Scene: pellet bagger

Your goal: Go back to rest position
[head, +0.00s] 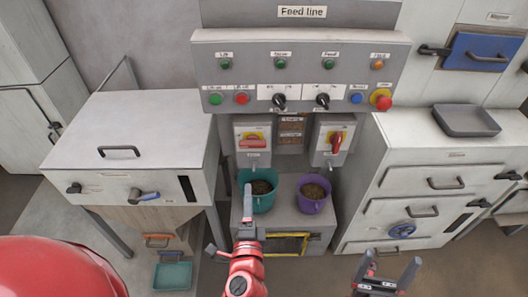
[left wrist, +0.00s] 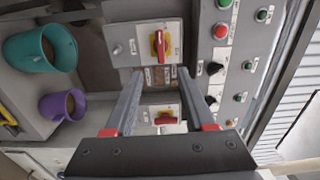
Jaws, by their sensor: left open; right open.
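My left gripper (head: 249,196) is in front of the feed line, seen edge-on in the head view. In the left wrist view its two fingers (left wrist: 157,74) are spread with nothing between them, pointing at the panel around two red-handled switches. The left switch (head: 253,142) has its handle lying level. The right switch (head: 336,141) has its handle near upright. My right gripper (head: 388,272) is open and empty at the bottom right, above the floor, apart from the cabinet.
A teal bucket (head: 263,203) and a purple bucket (head: 312,208), both with pellets inside, stand on a grey stand below the switches. A button panel (head: 300,70) overhangs them. A hopper cabinet (head: 135,130) is on the left, a drawer cabinet (head: 400,215) on the right.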

